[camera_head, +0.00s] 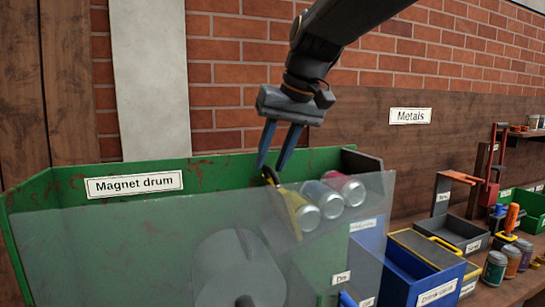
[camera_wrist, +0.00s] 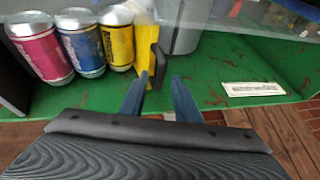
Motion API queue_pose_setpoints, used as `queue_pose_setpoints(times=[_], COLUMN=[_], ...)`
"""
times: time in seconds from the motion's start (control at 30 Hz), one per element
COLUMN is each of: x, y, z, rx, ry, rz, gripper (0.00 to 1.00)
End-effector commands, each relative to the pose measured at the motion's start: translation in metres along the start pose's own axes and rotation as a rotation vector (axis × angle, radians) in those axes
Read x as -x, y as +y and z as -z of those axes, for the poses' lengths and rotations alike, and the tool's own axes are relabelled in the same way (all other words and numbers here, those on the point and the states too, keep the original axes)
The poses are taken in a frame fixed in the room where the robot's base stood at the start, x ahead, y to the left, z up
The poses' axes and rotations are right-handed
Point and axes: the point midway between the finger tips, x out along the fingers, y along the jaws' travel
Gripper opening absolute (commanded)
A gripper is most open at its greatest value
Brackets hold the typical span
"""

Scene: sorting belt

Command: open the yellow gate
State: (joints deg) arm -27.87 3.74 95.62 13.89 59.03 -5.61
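The yellow gate (camera_wrist: 146,56) shows in the wrist view as a narrow yellow plate beside the yellow can (camera_wrist: 118,38). A black handle (camera_wrist: 159,66) stands on it. In the head view the handle (camera_head: 268,176) shows at the green wall, with yellow behind it. My gripper (camera_head: 273,165) is above that wall, fingers pointing down. In the wrist view my gripper (camera_wrist: 158,97) is open, with the handle just beyond and roughly between the fingertips. I cannot tell whether they touch it. The gate's lower part is hidden.
Blue (camera_wrist: 82,42) and magenta (camera_wrist: 38,48) cans line up beside the yellow one. A clear panel (camera_head: 130,240) covers the green magnet drum housing (camera_head: 225,172). Blue and grey bins (camera_head: 400,290) stand to the right.

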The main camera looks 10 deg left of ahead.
Motion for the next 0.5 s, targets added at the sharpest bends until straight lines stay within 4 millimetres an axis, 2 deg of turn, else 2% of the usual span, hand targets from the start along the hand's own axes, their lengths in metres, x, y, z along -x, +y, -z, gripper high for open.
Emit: queue_pose_setpoints(times=[0.03,0.17,0.5], x=[0.0001,0.0002,0.0039], y=[0.0000,0.0000,-0.0018], z=[0.0000,-0.0001,0.0013], rx=[0.000,0.000,0.000], ry=[0.000,0.000,0.000], rz=[0.000,0.000,0.000], gripper=[0.21,0.00,0.00])
